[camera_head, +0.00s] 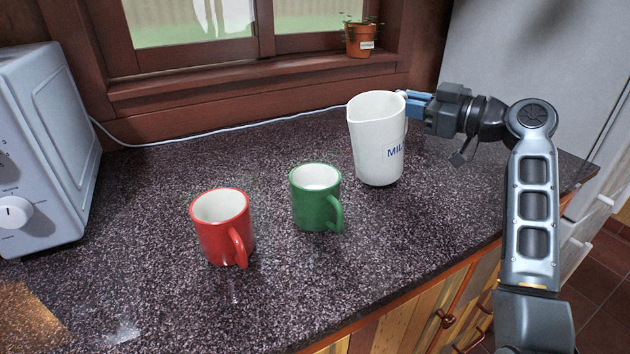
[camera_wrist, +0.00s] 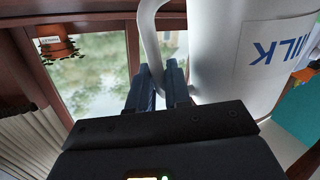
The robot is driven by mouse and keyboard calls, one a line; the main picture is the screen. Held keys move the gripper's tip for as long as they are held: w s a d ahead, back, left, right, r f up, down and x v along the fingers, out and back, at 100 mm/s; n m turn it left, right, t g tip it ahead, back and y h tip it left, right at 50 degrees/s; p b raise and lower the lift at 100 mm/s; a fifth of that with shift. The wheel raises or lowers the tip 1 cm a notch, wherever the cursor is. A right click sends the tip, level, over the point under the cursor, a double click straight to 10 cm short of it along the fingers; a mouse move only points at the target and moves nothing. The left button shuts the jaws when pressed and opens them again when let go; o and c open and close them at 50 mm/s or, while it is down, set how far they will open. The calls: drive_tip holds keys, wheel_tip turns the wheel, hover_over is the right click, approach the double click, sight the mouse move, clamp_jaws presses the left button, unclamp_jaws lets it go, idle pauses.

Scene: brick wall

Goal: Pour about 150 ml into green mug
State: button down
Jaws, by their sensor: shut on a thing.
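The green mug (camera_head: 316,205) stands upright on the counter, its handle toward the lower right. Its inside is pale, and I cannot tell whether it holds any liquid. A white jug (camera_head: 370,140) marked "MILK" is right of and behind the green mug, nearly upright with its spout to the left. My gripper (camera_head: 408,102) is at the jug's right side, shut on its handle. In the wrist view, the fingers (camera_wrist: 160,88) close around the handle (camera_wrist: 150,35) beside the jug's wall (camera_wrist: 215,60). The jug's contents are hidden, and I cannot tell whether its base touches the counter.
A red mug (camera_head: 222,228) stands left of the green mug, with a gap between. A white appliance (camera_head: 40,150) is at the far left. A potted plant (camera_head: 360,40) sits on the windowsill. A white cable (camera_head: 220,131) runs along the back of the counter.

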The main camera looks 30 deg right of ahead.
drive_tip(key=shift+w+d+f+m+t+b, duration=0.15)
drive_tip(key=shift+d+f+m+b, duration=0.15)
drive_tip(key=shift+d+f+m, duration=0.3)
drive_tip(key=shift+w+d+f+m+t+b, duration=0.15)
drive_tip(key=shift+d+f+m+b, duration=0.2)
drive_tip(key=shift+f+m, duration=0.4)
drive_tip(key=shift+r, duration=0.1)
